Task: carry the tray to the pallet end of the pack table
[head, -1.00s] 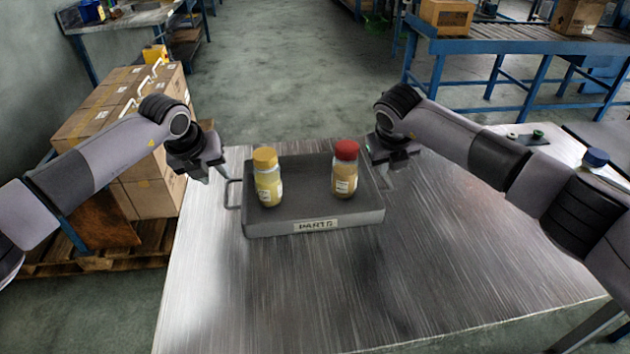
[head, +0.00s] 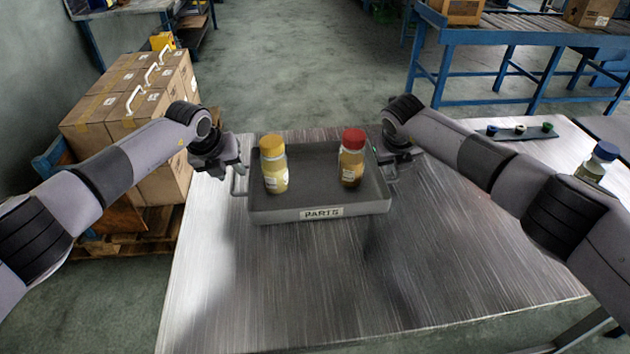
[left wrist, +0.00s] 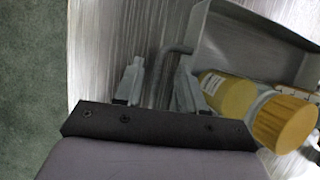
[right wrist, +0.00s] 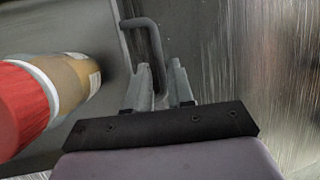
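The grey tray (head: 275,215) with a "PARTS" label stands on the metal pack table (head: 300,285). It carries a yellow-capped bottle (head: 274,166) at left and a red-capped bottle (head: 351,160) at right, both upright. My left gripper (left wrist: 160,72) is open at the tray's left handle (left wrist: 170,65), its fingers on either side of the bar with a visible gap. My right gripper (right wrist: 160,75) has its fingers close on either side of the right handle (right wrist: 148,28); I cannot tell whether they clamp it. In the head view my right fingertips are largely hidden.
Stacked cartons (head: 130,110) on a pallet (head: 120,243) stand left of the table. A side surface at right holds a blue-capped bottle (head: 597,163) and a strip of caps (head: 519,131). A blue-framed conveyor (head: 520,45) stands behind. The table's front is clear.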

